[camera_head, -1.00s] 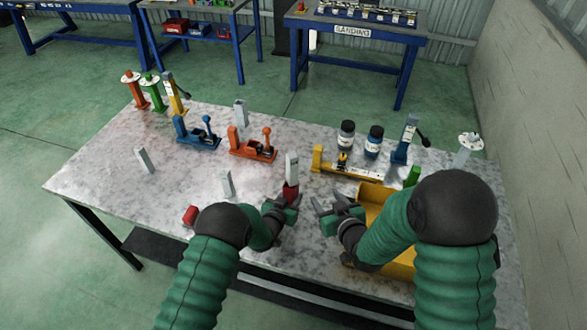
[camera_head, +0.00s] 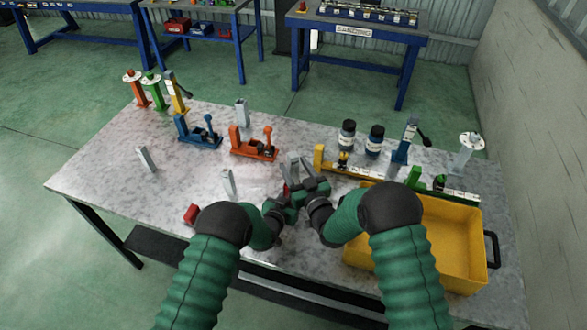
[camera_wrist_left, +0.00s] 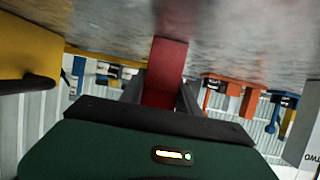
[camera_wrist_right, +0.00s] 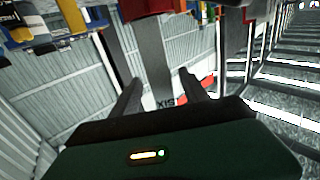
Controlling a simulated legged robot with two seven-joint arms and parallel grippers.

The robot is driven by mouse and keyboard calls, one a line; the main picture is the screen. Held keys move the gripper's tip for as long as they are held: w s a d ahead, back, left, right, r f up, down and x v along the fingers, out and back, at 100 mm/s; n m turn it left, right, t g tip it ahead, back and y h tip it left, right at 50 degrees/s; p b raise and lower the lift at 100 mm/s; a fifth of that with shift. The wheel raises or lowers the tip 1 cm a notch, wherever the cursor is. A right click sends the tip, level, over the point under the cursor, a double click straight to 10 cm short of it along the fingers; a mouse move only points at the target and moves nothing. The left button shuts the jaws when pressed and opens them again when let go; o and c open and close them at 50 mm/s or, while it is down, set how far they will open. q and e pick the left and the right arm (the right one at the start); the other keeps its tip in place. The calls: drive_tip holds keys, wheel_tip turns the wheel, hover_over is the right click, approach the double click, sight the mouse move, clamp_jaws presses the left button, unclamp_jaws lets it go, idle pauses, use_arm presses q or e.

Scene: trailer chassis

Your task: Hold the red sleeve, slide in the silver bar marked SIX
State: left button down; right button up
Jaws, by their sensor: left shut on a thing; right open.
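The red sleeve (camera_wrist_left: 165,72) is between the fingers of my left gripper (camera_wrist_left: 162,98), which is shut on it. In the head view, the sleeve (camera_head: 287,190) is mostly hidden by the grippers. The silver bar (camera_wrist_right: 157,62) shows the letters SIX in the right wrist view. It lines up with the red sleeve (camera_wrist_right: 146,8) at the top of that view; how deep it sits is unclear. My right gripper (camera_wrist_right: 160,95) is open, with one finger on each side of the bar.
Other silver bars stand at left (camera_head: 146,160), front (camera_head: 229,183) and back (camera_head: 241,113). A red block (camera_head: 191,214) lies by my left arm. Orange (camera_head: 253,150) and blue clamps (camera_head: 197,136) stand behind. A yellow bin (camera_head: 469,278) is at right. The left tabletop has free room.

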drive_tip(key=shift+w+a, duration=0.25)
drive_tip(key=shift+w, duration=0.4)
clamp_jaws()
drive_tip(key=shift+r, duration=0.1)
